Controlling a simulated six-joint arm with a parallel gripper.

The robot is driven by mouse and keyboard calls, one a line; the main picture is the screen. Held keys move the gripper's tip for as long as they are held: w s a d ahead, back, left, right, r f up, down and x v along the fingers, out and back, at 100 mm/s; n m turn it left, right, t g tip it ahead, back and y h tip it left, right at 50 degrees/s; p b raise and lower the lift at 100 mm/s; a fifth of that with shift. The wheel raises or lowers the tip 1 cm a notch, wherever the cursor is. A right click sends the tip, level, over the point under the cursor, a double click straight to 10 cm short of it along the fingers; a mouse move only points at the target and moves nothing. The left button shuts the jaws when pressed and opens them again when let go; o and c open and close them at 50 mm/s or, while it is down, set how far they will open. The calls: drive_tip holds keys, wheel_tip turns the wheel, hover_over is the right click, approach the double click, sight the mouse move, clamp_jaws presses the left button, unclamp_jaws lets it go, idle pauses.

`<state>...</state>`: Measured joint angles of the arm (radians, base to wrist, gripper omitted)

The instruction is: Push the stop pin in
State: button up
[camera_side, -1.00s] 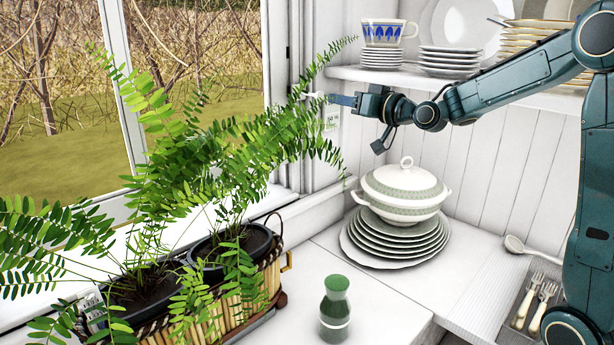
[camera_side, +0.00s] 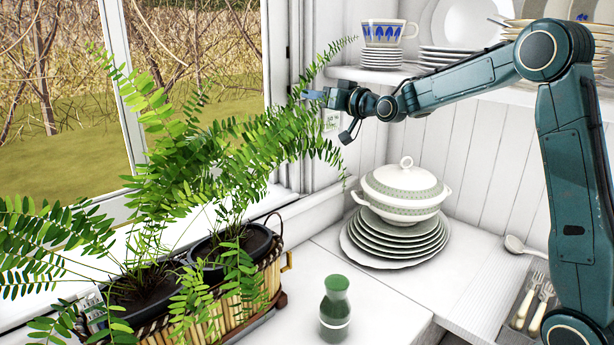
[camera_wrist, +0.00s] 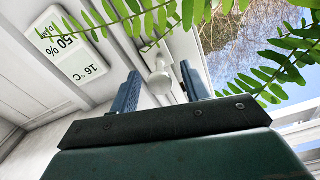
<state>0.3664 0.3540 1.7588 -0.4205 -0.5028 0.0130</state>
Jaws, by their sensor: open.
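The stop pin (camera_wrist: 160,84) is a small white knob with a stem, on the white window frame. In the wrist view it shows between the two blue fingers of my gripper (camera_wrist: 159,73), with a gap on each side. I cannot tell how far it sticks out. My gripper is open and holds nothing. In the side view my gripper (camera_side: 312,95) is at the window frame's right post, among the fern tips, and the pin is hidden there.
A fern (camera_side: 235,135) in a basket planter reaches up beside my gripper. A white thermometer display (camera_wrist: 70,47) hangs close by on the frame. A shelf (camera_side: 350,74) with cups and plates is to the right. A tureen (camera_side: 405,187) on plates and a green-topped bottle (camera_side: 335,310) stand below.

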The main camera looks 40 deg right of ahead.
clamp_jaws()
drive_tip(key=shift+w, duration=1.25)
unclamp_jaws()
drive_tip(key=shift+w, duration=0.1)
drive_tip(key=shift+s, duration=0.2)
